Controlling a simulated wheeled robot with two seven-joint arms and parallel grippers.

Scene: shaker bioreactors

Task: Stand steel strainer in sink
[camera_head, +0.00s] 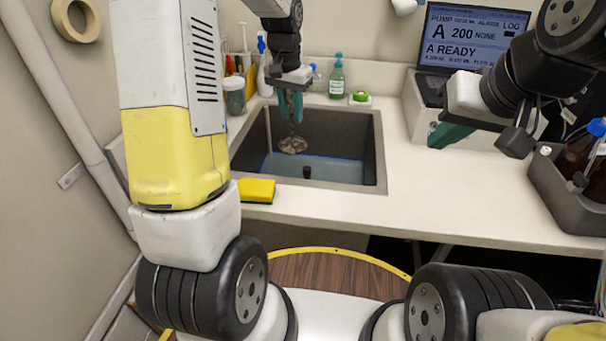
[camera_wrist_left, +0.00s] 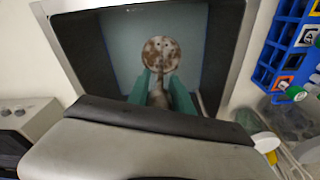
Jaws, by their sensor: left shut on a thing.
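The steel strainer (camera_head: 293,145) is a round, brownish, mottled disc on a handle. It hangs disc-down inside the dark sink (camera_head: 376,150), and I cannot tell whether it touches the bottom. My left gripper (camera_head: 291,106) is above the sink, its teal fingers shut on the strainer's handle. In the left wrist view, the strainer's disc (camera_wrist_left: 161,55) shows beyond the fingers (camera_wrist_left: 160,92), over the sink floor. My right gripper (camera_head: 450,135) is over the counter at the right, away from the strainer. Only one teal finger shows clearly, so its opening is unclear.
A yellow sponge (camera_head: 256,190) lies at the sink's front left. A pump unit with a screen (camera_head: 472,40) and a dark bottle tray (camera_head: 570,205) are right. The counter between is clear.

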